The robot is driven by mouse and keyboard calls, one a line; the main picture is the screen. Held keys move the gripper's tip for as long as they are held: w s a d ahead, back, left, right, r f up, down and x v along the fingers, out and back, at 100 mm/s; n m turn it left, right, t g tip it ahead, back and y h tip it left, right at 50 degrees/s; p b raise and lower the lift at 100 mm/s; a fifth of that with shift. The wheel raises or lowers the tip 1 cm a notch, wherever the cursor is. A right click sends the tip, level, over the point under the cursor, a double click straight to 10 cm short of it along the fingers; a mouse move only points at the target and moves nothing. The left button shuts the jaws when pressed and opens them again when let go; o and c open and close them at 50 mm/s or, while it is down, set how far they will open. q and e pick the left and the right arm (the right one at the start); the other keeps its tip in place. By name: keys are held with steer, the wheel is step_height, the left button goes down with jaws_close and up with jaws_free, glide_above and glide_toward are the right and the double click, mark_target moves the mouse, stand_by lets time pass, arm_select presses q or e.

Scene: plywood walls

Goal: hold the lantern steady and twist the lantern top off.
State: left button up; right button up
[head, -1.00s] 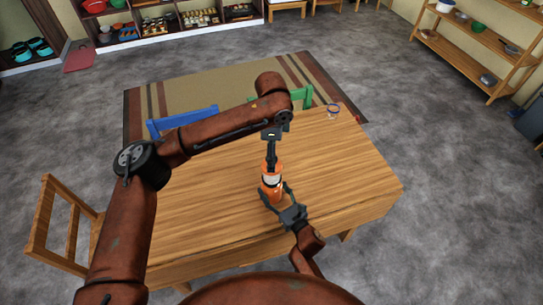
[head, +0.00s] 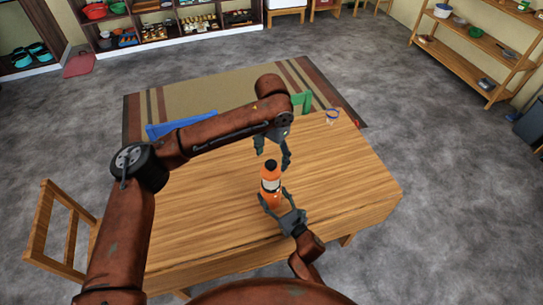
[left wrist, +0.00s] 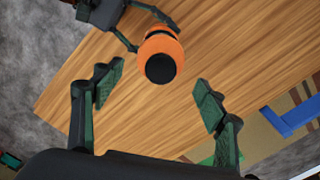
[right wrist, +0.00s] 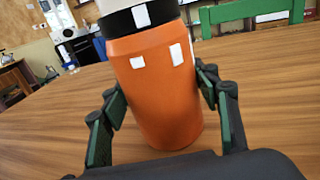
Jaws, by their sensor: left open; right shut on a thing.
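The lantern (head: 270,184) stands upright on the wooden table, with an orange body, a pale band and a dark top (head: 270,164). The dark top also shows from above in the left wrist view (left wrist: 161,68). My left gripper (head: 273,157) is open and empty, its fingers spread above the lantern and apart from it. My right gripper (head: 276,199) is shut on the lower orange body from the near side. In the right wrist view its fingers flank the orange body (right wrist: 160,95); the top is cut off there.
The wooden table (head: 340,185) is clear around the lantern. A small cup-like item (head: 332,116) stands at its far right corner. A blue chair (head: 180,126) and a green chair (head: 302,101) stand at the far side, a wooden chair (head: 50,235) at the left.

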mark_target(272, 178)
arm_select(q)
step_height(272, 178, down, 12)
steer(key=shift+r, duration=0.1)
stand_by(0.4)
steer(key=c, duration=1.2)
steer(key=shift+o, duration=0.2)
steer(key=shift+m, duration=1.8)
steer(key=o, duration=1.3)
